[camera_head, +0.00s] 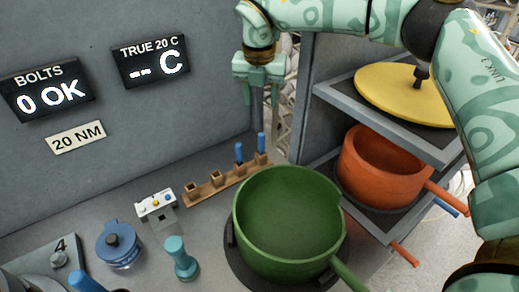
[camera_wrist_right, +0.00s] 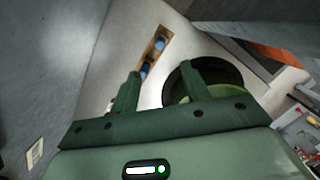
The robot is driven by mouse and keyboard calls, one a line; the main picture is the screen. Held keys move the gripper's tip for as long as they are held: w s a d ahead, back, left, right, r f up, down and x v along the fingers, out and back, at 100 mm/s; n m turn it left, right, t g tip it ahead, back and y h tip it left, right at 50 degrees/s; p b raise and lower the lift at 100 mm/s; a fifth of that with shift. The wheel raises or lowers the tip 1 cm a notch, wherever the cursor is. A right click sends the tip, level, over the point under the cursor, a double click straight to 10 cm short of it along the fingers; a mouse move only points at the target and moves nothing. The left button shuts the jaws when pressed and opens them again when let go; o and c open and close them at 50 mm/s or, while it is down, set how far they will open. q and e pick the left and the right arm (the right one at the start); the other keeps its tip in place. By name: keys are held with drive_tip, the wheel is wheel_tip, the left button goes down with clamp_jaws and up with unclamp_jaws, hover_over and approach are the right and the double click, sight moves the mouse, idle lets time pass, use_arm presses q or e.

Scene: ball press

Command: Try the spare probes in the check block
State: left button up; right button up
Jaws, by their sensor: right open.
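Two blue-handled probes stand upright in a wooden rack (camera_head: 206,184), the left probe (camera_head: 239,153) and the right probe (camera_head: 261,142), in its right-hand holes. The other rack holes look empty. Both blue tops also show in the right wrist view. My right gripper (camera_head: 265,96) hangs fingers down above and behind the right end of the rack. It is open and empty, apart from the probes; in the right wrist view its fingers (camera_wrist_right: 162,76) are spread. A small white block with coloured dots (camera_head: 156,206) stands left of the rack; I cannot tell if it is the check block. My left gripper is out of view.
A green pot (camera_head: 288,222) stands just right of the rack. An orange pot (camera_head: 382,165) and a yellow lid (camera_head: 405,95) sit on shelves at right. A teal post (camera_head: 181,259) and a blue lidded jar (camera_head: 119,245) stand front left. A wall display (camera_head: 150,61) reads "TRUE 20 C, -- C".

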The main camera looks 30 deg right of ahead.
sight(261, 142)
drive_tip(key=f, duration=0.3)
drive_tip(key=w+f+b, duration=0.1)
drive_tip(key=f, duration=0.3)
drive_tip(key=d+f+b, duration=0.1)
drive_tip(key=f, duration=0.3)
drive_tip(key=shift+w, duration=0.15)
drive_tip(key=f, duration=0.1)
drive_tip(key=f+b, duration=0.1)
drive_tip(key=f, duration=0.1)
drive_tip(key=f+b, duration=0.1)
drive_tip(key=f, duration=0.1)
drive_tip(key=shift+w+d+f, duration=0.15)
drive_tip(key=shift+w+f, duration=0.1)
drive_tip(key=shift+r, duration=0.1)
clamp_jaws()
